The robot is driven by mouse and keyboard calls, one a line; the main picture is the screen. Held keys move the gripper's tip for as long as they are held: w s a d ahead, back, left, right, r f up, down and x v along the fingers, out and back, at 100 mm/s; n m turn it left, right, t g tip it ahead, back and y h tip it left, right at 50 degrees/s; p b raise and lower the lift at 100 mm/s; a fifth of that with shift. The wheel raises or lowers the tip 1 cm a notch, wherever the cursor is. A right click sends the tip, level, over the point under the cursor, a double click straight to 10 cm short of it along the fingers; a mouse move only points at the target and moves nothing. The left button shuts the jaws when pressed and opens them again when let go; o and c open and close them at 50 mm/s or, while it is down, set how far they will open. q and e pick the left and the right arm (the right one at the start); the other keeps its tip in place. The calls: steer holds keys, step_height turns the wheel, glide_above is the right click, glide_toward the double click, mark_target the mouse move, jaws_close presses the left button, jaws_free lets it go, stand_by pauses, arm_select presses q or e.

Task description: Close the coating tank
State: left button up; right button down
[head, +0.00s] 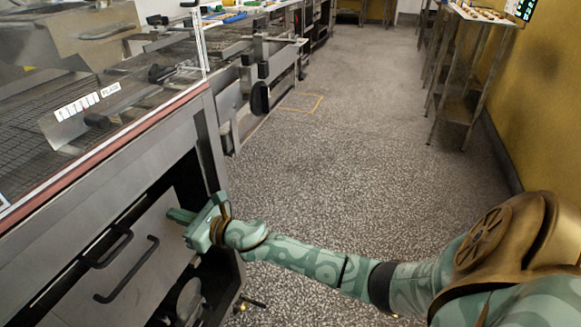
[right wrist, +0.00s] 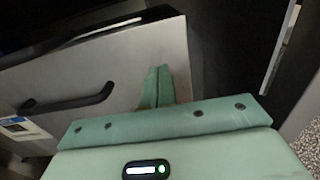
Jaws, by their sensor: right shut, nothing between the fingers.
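The coating tank (head: 147,240) is a grey metal front with black bar handles, low in the dark opening under the machine at left. In the right wrist view the tank's front (right wrist: 120,75) has one handle (right wrist: 75,103) at left and a dark gap above and beside it. My right gripper (head: 178,215) is shut and empty at the upper right part of the front. In the right wrist view its fingertips (right wrist: 158,72) lie over the front near its right edge. I cannot tell whether they touch it. My left gripper is not in view.
The enrober (head: 120,145) with its mesh belt and clear guard stands above the tank. A round metal part (head: 188,298) shows below, right of the tank. A metal rack (head: 465,75) stands by the yellow wall.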

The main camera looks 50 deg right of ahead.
arm_select(q)
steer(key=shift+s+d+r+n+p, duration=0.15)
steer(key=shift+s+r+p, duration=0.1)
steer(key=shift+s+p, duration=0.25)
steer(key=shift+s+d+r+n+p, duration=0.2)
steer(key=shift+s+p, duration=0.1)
steer(key=shift+p, duration=0.25)
arm_select(e)
steer(key=v, duration=1.6)
steer(key=shift+s, duration=0.2)
